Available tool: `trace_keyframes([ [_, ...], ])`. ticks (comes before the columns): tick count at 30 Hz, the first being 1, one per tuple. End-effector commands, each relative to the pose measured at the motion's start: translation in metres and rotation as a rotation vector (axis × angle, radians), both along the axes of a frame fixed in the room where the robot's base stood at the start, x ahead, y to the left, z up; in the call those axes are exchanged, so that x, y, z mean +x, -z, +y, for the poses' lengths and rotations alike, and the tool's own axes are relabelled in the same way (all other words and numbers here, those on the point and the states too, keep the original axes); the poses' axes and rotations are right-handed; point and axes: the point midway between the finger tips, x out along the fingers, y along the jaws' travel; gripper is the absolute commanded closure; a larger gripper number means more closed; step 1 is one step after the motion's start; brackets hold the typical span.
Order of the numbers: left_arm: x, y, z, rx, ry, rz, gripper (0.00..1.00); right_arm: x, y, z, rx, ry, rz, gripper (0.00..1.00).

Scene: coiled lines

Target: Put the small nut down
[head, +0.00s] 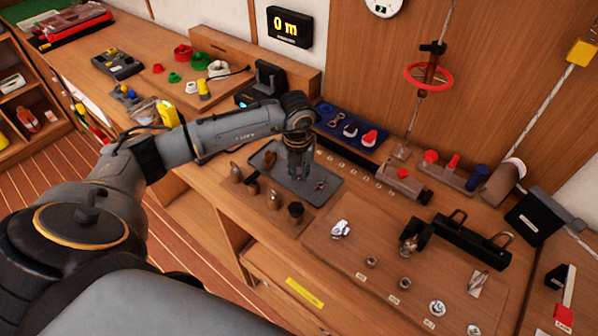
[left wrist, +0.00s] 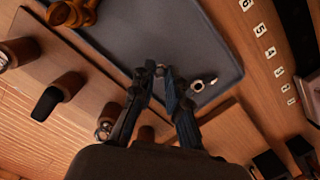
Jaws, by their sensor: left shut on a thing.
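My left gripper (head: 299,176) points down over the dark grey tray (head: 312,199) on the wooden bench. In the left wrist view its fingertips (left wrist: 160,72) are close together above the tray (left wrist: 150,25). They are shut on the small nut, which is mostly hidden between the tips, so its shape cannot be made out. A small metal piece with a ring (left wrist: 200,85) lies on the tray beside the fingers; it also shows in the head view (head: 319,185). A brass-brown piece (head: 269,159) is at the tray's far left end. My right gripper is not in view.
Several short posts (head: 273,199) stand along the tray's near side. Number labels (head: 357,174) run along its right. A blue holder (head: 345,128) is behind. A wooden board (head: 335,262) with several metal fittings lies to the right. The tray's middle has free room.

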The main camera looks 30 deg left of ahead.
Motion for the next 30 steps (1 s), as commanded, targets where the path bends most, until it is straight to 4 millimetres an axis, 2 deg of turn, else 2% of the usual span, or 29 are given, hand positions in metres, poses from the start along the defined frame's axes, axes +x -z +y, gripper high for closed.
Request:
trace_keyframes([
  [3, 0.0, 0.011, 0.0, 0.0, -0.001, -0.001, 1.0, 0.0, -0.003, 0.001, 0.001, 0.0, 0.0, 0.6],
  [13, 0.0, 0.016, 0.0, 0.001, -0.001, -0.002, 1.0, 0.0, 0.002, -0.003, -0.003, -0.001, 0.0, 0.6],
  [14, 0.0, 0.016, 0.0, 0.001, -0.001, -0.002, 0.84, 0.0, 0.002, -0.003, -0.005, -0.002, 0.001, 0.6],
  [17, 0.0, 0.015, 0.0, 0.0, -0.001, -0.001, 0.63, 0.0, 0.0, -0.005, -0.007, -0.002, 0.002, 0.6],
  [26, 0.0, 0.014, 0.0, 0.0, -0.001, -0.001, 0.63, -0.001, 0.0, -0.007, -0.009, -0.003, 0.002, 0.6],
  [29, 0.0, 0.008, 0.0, 0.001, -0.001, -0.002, 0.63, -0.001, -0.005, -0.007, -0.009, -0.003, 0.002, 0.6],
  [30, 0.0, 0.006, 0.0, 0.0, 0.0, -0.003, 0.63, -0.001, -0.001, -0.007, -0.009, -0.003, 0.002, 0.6],
])
